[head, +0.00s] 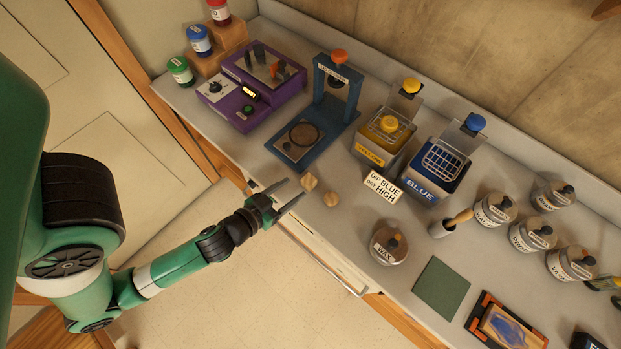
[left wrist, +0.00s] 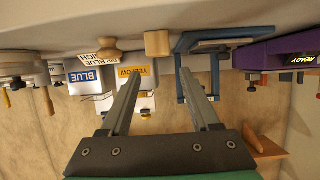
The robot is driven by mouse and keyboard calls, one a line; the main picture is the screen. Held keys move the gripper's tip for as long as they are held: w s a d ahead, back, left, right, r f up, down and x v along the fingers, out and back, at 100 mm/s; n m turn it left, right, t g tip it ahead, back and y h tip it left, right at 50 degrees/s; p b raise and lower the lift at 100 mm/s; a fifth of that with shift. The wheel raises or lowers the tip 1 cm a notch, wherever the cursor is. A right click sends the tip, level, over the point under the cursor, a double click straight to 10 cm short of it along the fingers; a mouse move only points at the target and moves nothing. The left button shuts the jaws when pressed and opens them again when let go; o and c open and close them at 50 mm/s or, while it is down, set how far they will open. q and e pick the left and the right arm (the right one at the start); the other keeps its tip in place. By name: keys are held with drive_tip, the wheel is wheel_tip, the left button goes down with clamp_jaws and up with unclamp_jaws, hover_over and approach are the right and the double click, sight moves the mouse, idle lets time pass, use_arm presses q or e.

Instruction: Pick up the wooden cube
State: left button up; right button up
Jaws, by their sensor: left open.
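The wooden cube (head: 309,181) sits near the front edge of the grey bench, in front of the blue press. In the left wrist view, which looks upside down, the cube (left wrist: 158,43) lies beyond and between the fingertips. My left gripper (head: 292,189) is open and empty, its two fingers reaching over the bench edge toward the cube, apart from it as far as I can see. The fingers also show in the left wrist view (left wrist: 160,74). A second small wooden piece (head: 331,199), turned and knob-like, stands just right of the cube. My right gripper is not in view.
The blue press (head: 322,120) and purple device (head: 252,86) stand behind the cube. A white sign (head: 383,186), yellow bath (head: 385,138) and blue bath (head: 439,164) are to the right. A wax jar (head: 389,244) stands near the front edge.

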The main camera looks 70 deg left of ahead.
sight(313, 176)
use_arm(q)
drive_tip(key=p+x, duration=0.1)
drive_tip(key=x, duration=0.4)
drive_tip(key=shift+w+a, duration=0.15)
drive_tip(key=shift+w, duration=0.15)
drive_tip(key=shift+f+b+x, duration=0.15)
drive_tip(key=shift+x, duration=1.35)
drive_tip(key=shift+f+b+x, duration=0.15)
drive_tip(key=shift+x, duration=1.4)
drive_tip(key=shift+s, duration=0.2)
clamp_jaws()
